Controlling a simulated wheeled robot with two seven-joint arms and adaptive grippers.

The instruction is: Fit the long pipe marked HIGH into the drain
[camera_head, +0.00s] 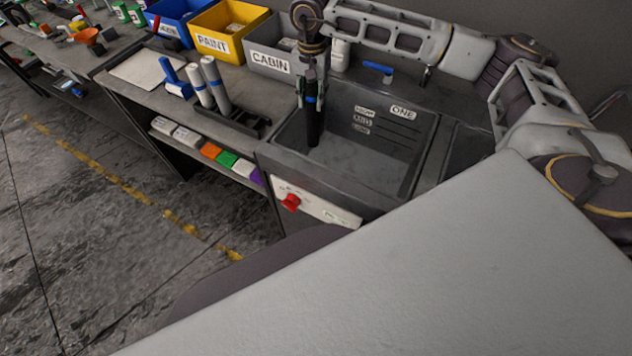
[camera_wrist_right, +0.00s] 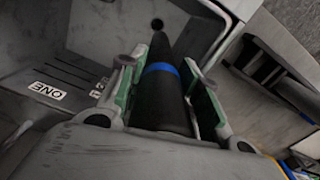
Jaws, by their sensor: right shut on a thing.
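My right gripper (camera_head: 312,92) is shut on a black pipe (camera_head: 314,128) with a blue band, and the pipe hangs roughly upright inside the grey sink basin (camera_head: 350,100). In the right wrist view the pipe (camera_wrist_right: 163,100) lies between the two fingers (camera_wrist_right: 160,85). A small dark round hole (camera_wrist_right: 157,24), perhaps the drain, shows just past the pipe's far end, which looks apart from it. I cannot read any mark on the pipe. My left gripper is not in view.
Blue, yellow PAINT (camera_head: 228,28) and grey CABIN (camera_head: 270,62) bins line the back. A red knob (camera_head: 290,202) sits on the basin's front. A second basin (camera_head: 467,145) adjoins on the right.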

